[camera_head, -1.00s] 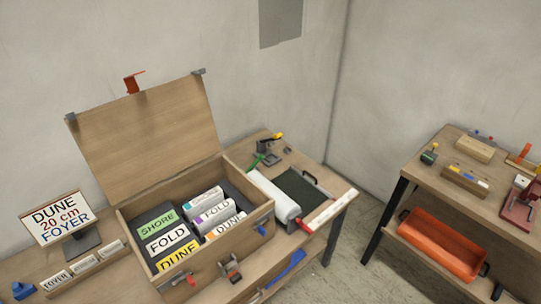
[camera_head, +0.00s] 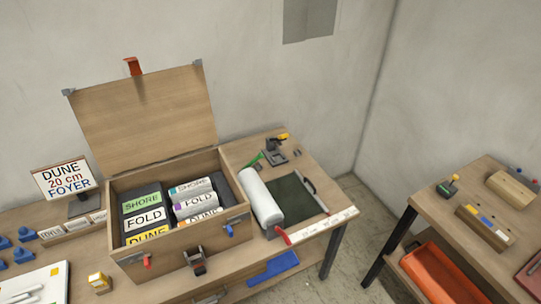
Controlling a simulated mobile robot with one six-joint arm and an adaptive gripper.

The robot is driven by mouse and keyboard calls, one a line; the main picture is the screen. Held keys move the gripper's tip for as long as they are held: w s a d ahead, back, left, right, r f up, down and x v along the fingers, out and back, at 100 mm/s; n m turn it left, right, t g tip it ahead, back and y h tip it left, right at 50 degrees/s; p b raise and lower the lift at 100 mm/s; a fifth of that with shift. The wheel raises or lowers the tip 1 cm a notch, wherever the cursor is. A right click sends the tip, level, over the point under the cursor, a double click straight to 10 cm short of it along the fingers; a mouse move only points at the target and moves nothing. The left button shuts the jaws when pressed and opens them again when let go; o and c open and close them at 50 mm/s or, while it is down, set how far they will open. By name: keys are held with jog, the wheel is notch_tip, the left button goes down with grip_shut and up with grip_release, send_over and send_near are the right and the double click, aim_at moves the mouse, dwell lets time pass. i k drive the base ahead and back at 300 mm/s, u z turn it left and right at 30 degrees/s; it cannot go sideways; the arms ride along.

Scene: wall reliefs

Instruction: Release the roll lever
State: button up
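A white roll (camera_head: 260,195) lies on the bench to the right of the open wooden box, beside a dark green mat (camera_head: 292,200). A small red lever (camera_head: 284,237) sits near the front end of the roll, by a white ruler-like strip (camera_head: 325,223). It looks like the roll lever, but whether it is locked or released I cannot tell. A green handle (camera_head: 254,159) shows behind the roll, near a dark device (camera_head: 276,154) with a yellow part. My gripper is not in view.
The open wooden box (camera_head: 200,247) holds labelled rolls and its lid stands up. A sign (camera_head: 65,179) reads DUNE 20 cm FOYER. A blue tool (camera_head: 273,268) lies at the bench front. A second bench (camera_head: 428,208) with an orange bin stands right, across a floor gap.

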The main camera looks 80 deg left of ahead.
aim_at(260, 156)
jog(key=i, duration=0.4)
jog(key=u, duration=0.05)
jog(key=k, duration=0.15)
jog(key=u, duration=3)
jog(key=i, duration=0.55)
jog(key=u, duration=0.05)
